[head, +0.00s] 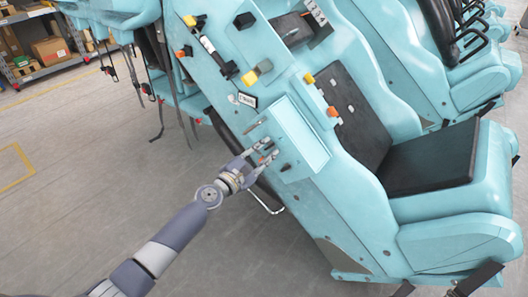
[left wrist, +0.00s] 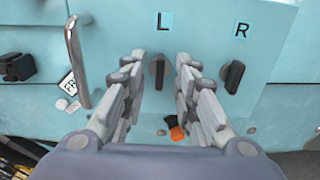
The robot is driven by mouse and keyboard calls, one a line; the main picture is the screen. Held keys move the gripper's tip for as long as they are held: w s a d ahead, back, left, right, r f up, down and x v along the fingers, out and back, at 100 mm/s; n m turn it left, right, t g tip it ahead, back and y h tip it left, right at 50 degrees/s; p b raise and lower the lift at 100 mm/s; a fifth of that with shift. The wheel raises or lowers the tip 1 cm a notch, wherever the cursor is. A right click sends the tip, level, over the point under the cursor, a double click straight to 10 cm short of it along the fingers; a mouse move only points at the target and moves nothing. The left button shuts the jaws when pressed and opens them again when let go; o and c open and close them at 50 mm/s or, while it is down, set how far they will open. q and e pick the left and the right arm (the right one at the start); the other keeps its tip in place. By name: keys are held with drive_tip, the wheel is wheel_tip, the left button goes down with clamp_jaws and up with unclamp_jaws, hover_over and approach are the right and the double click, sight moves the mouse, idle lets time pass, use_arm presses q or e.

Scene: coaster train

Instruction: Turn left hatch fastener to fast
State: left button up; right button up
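The left hatch fastener (left wrist: 160,76) is a dark upright knob under an "L" label (left wrist: 165,22) on the light-blue panel, in the left wrist view. My left gripper (left wrist: 160,64) is open, with one finger on each side of this knob. Gaps show between the fingers and the knob, so they look apart from it. The right fastener (left wrist: 234,77), under an "R" label (left wrist: 241,30), is also upright; it shows in the head view (head: 285,167) too. In the head view my left gripper (head: 267,149) covers the left fastener. My right gripper is out of view.
A metal handle (left wrist: 76,60) stands left of the knobs, close to my left finger. A recessed light-blue tray (head: 301,137) lies beside the fasteners. Black seats (head: 435,160) are to the right. The floor (head: 90,160) at left is open.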

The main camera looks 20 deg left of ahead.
use_arm(q)
clamp_jaws()
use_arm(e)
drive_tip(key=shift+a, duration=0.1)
